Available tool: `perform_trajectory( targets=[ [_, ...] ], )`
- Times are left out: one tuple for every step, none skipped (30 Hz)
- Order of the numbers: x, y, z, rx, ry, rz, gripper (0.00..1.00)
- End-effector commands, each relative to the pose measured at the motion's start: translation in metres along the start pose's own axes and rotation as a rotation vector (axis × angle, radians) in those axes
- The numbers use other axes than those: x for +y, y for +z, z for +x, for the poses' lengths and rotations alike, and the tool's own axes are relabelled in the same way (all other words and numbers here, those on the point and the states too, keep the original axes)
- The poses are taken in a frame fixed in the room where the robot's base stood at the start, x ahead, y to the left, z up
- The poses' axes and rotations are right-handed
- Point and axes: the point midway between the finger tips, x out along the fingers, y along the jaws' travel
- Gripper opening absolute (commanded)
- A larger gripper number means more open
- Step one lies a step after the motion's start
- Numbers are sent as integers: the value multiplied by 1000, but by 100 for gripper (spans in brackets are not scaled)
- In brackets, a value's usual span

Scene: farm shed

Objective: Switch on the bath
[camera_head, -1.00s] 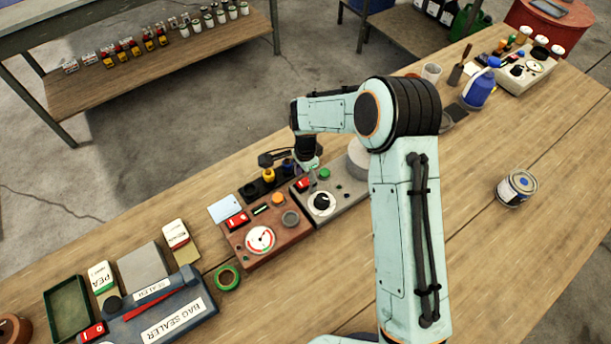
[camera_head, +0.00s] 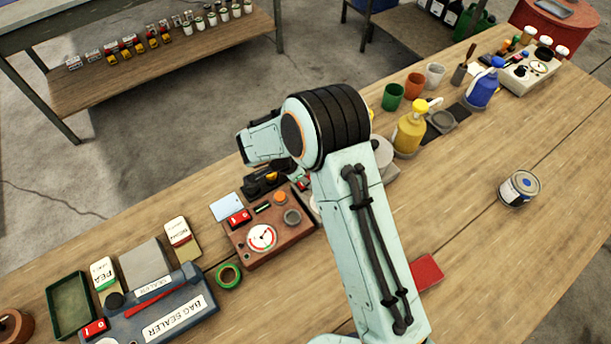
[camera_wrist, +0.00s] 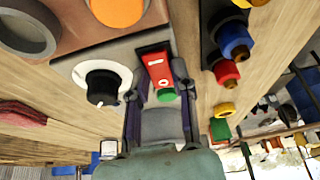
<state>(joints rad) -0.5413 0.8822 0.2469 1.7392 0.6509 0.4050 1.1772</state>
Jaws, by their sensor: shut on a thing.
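The grey control box (camera_wrist: 82,62) fills the middle of the wrist view. It carries a white dial with a black knob (camera_wrist: 101,87), a red rocker switch (camera_wrist: 158,68) marked I and O, and a green button (camera_wrist: 166,95). My gripper (camera_wrist: 160,82) is at this box, its dark fingers on either side of the red switch and closed in on it. I cannot tell which way the rocker is tipped. No label naming the bath can be read. In the head view my arm hides the gripper and most of the grey box.
A brown box (camera_head: 262,262) with a gauge and its own red switch (camera_head: 239,217) stands just left. A black block with coloured knobs (camera_wrist: 236,42) is close by. A yellow bottle (camera_head: 411,128) and cups stand right. The bag sealer (camera_head: 170,312) is front left; the right bench is mostly clear.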

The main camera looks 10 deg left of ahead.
Motion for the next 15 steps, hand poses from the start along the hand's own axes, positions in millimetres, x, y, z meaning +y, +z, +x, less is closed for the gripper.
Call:
perform_trajectory(
  targets=[
    [0,0,1,0,-1,0,0],
    [0,0,1,-1,-1,0,0],
    [0,0,1,-1,-1,1,0],
    [0,0,1,-1,-1,1,0],
    [0,0,1,-2,0,1,0],
    [0,0,1,-2,0,1,36],
    [0,0,1,-2,0,1,46],
    [0,0,1,-2,0,1,50],
    [0,0,1,-2,0,1,50],
    [0,0,1,-2,0,1,50],
    [0,0,1,-3,0,1,50],
    [0,0,0,-3,0,1,50],
    [0,0,0,-3,0,1,50],
    [0,0,0,-3,0,1,50],
    [0,0,0,-3,0,1,50]
  ],
)
